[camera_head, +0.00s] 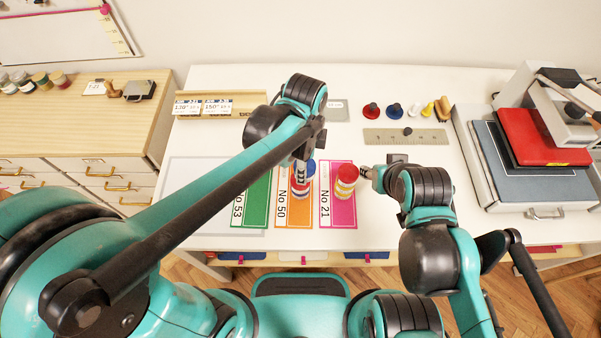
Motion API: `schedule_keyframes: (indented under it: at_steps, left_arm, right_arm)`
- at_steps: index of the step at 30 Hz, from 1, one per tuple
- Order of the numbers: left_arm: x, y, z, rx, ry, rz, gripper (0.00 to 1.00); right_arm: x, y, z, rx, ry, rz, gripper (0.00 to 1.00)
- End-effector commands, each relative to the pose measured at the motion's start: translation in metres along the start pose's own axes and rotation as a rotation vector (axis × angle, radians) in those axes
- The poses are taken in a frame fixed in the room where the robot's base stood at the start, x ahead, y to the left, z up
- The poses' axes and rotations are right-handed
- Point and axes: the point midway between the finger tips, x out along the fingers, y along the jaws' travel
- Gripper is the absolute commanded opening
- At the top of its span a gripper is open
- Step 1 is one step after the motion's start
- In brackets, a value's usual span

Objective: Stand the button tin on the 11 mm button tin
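A tin with a red lid and a pale band (346,178) stands upright on the pink No 21 card (341,212). On the orange No 50 card (294,216) is red and white tin-like shape (300,189), with a blue round top (310,168) just behind it; my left gripper partly covers both. My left gripper (302,172) points down over them; its grip is hidden by its own links. My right gripper (366,172) is just right of the red-lidded tin; I cannot tell whether it touches. Size labels are too small to read.
A green No 53 card (252,203) lies to the left. A press with a red pad (540,138) stands right. The white table is clear at front right.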

Motion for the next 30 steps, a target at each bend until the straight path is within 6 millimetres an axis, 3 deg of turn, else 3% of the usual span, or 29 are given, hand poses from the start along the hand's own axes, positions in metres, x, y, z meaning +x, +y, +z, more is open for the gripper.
schedule_keyframes:
  at_steps: [8,15,26,27,29,30]
  left_arm:
    - [0.017,-0.010,0.012,0.001,0.000,0.000,0.16]
    - [0.050,-0.009,0.012,0.001,0.000,0.000,0.16]
    - [0.053,-0.009,0.011,0.001,0.000,0.000,0.16]
    - [0.052,-0.009,0.011,0.001,0.000,0.000,0.55]
    - [0.052,-0.009,0.011,0.001,0.000,0.000,0.68]
    - [0.052,-0.009,0.011,0.001,0.000,0.000,0.68]
  right_arm:
    - [0.006,0.000,0.004,0.000,0.000,0.000,0.40]
    - [0.015,0.000,0.011,0.000,0.000,0.000,0.40]
    - [0.017,0.000,0.012,0.000,0.000,0.000,0.40]
    - [0.017,0.000,0.012,0.000,0.000,0.000,0.40]
    - [0.016,0.000,0.012,0.000,0.000,0.000,0.40]
    - [0.016,0.000,0.011,0.000,0.000,0.000,0.40]
